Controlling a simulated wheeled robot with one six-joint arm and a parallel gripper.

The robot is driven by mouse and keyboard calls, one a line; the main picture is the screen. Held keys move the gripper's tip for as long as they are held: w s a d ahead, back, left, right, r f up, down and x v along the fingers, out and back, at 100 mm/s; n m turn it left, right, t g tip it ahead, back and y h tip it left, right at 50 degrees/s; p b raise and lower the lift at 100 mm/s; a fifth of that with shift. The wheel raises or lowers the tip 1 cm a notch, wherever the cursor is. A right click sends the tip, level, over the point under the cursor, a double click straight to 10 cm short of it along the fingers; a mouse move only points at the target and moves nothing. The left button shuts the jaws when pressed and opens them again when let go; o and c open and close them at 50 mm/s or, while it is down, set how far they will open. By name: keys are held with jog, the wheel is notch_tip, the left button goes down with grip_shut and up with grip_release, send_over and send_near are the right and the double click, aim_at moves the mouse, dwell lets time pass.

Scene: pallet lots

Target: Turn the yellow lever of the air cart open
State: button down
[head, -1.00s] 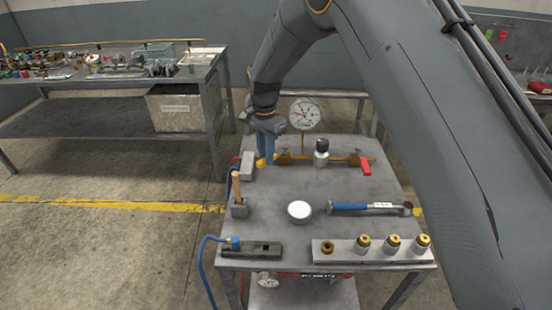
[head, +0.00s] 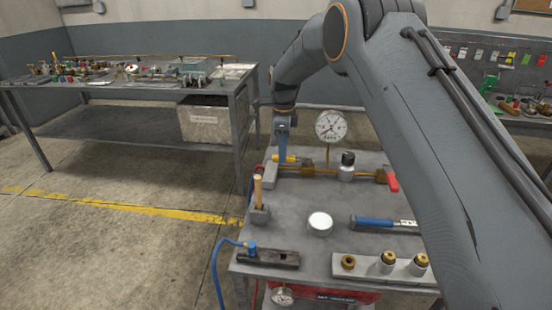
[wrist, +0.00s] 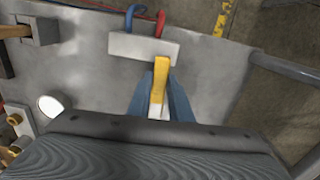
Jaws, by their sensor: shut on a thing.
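The air cart (head: 290,217) carries a brass pipe (head: 322,170) along its far side, with a white gauge (head: 330,126) above it. The yellow lever (head: 293,158) is at the pipe's left end and lies roughly along the pipe. My gripper (head: 282,158) reaches down from above, its blue fingers at the lever. In the wrist view the yellow lever (wrist: 161,70) sits between the two blue fingers (wrist: 157,98), which are shut on it. The valve under the lever is mostly hidden.
A red lever (head: 391,180) is at the pipe's right end. The cart top also holds a wooden-handled tool (head: 258,192), a white disc (head: 320,223), a blue-handled hammer (head: 377,223) and a fitting rack (head: 372,267). A cluttered workbench (head: 150,95) stands left.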

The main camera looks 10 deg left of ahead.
jog(key=shift+w+r+m, duration=0.15)
jog(key=shift+w+m, duration=0.25)
jog(key=c, duration=1.6)
grip_release()
jog(key=shift+r+b, duration=1.05)
jog(key=shift+r, duration=2.75)
